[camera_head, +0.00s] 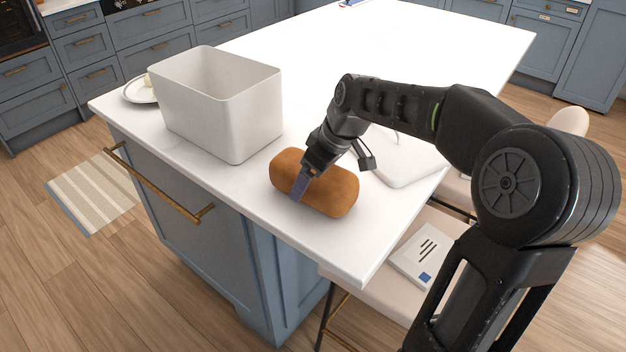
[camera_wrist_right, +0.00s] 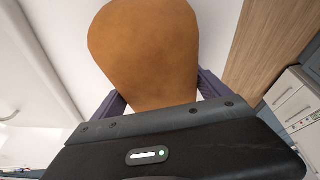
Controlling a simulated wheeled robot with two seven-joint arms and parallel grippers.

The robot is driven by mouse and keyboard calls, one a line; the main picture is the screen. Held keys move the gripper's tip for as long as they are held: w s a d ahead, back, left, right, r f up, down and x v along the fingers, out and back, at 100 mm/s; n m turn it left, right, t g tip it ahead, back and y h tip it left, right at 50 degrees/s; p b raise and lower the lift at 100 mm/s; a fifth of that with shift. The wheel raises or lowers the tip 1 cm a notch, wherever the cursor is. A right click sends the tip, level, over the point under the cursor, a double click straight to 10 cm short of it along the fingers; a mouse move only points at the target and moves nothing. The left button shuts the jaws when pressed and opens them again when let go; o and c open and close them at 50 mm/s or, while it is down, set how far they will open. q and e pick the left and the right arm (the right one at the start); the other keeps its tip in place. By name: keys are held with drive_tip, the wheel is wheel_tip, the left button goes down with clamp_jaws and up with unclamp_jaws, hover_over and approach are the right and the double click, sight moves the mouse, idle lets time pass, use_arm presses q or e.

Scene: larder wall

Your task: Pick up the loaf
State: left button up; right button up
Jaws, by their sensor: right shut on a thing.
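The loaf (camera_head: 336,192) is a brown rounded block on the white island top near its front corner. My right gripper (camera_head: 304,183) comes down over it from above and is shut on it, with a finger against its near side. In the right wrist view the loaf (camera_wrist_right: 145,50) fills the space between the two purple fingers of the gripper (camera_wrist_right: 153,95). The loaf appears to be at the counter surface; any small gap under it cannot be told. My left gripper is not in view.
A white open bin (camera_head: 235,110) stands left of the loaf, with a plate (camera_head: 138,92) behind it. A white flat-topped item (camera_head: 405,165) lies right of the loaf, partly behind my arm. A stool with a booklet (camera_head: 422,252) is below the edge. The back countertop is mostly clear.

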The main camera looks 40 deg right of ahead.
drive_tip(key=shift+c, duration=0.7)
drive_tip(key=shift+r, duration=0.1)
drive_tip(key=shift+w+r, duration=0.1)
drive_tip(key=shift+r, duration=0.1)
wheel_tip(320, 180, up, 10)
drive_tip(key=shift+f, duration=0.25)
